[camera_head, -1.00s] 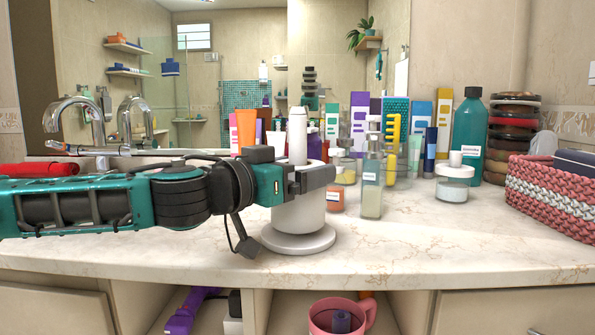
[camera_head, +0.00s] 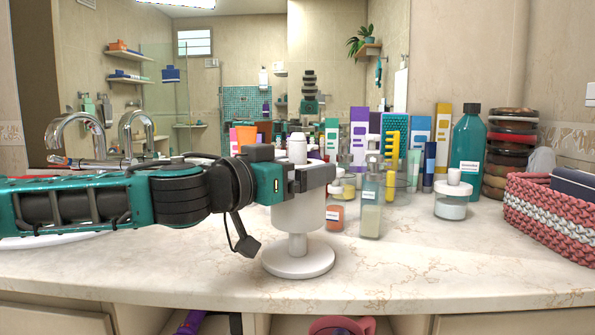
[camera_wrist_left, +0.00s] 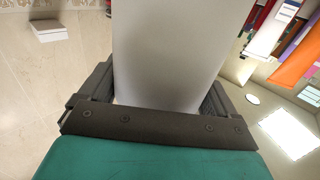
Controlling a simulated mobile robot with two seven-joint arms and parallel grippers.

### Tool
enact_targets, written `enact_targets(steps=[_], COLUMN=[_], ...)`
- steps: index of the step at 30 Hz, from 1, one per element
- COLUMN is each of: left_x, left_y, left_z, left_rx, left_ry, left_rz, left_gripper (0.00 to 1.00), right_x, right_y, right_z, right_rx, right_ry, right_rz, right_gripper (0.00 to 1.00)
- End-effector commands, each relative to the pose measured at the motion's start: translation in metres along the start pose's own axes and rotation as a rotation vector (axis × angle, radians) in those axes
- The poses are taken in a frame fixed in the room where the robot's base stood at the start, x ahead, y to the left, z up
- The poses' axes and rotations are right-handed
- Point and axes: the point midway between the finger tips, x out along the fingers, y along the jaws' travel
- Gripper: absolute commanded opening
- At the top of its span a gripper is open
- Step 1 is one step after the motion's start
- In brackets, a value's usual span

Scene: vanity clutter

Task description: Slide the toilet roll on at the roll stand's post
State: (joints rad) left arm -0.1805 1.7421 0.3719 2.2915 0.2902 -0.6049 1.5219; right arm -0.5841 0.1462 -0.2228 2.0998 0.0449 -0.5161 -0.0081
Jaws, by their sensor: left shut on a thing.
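The white toilet roll (camera_head: 298,213) is around the post of the roll stand, with its lower end clear of the round white base (camera_head: 298,262). The pale post (camera_head: 298,245) shows below the roll, and its rounded top (camera_head: 297,148) sticks out above it. My left gripper (camera_head: 308,178) is shut on the roll's upper part from the left. In the left wrist view the roll (camera_wrist_left: 175,50) fills the space between the fingers. The roll's bore is hidden. My right gripper is not in view.
Glass bottles (camera_head: 371,205) and an orange-labelled jar (camera_head: 335,215) stand close right of the roll. A white-lidded jar (camera_head: 452,198), teal bottle (camera_head: 467,140) and pink woven basket (camera_head: 550,215) are farther right. The counter front (camera_head: 400,275) is clear. A faucet (camera_head: 85,135) stands back left.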

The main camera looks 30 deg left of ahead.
Motion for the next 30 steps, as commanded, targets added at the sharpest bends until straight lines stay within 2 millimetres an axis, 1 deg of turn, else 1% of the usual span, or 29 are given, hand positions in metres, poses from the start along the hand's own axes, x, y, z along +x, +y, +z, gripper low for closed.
enact_targets(steps=[1, 17, 30], left_x=[0.0, 0.0, 0.0], left_y=[0.0, 0.0, 0.0], left_z=[-0.005, -0.026, -0.043], left_rx=[0.001, 0.001, 0.001], left_ry=[0.001, 0.001, 0.001], left_rz=[0.0, 0.0, 0.0], left_gripper=[0.59, 0.59, 0.59], right_x=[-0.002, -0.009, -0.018], right_y=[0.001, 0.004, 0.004], right_z=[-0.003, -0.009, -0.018], right_rx=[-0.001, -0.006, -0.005], right_ry=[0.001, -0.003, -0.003], right_rz=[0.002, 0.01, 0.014], right_gripper=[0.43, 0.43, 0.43])
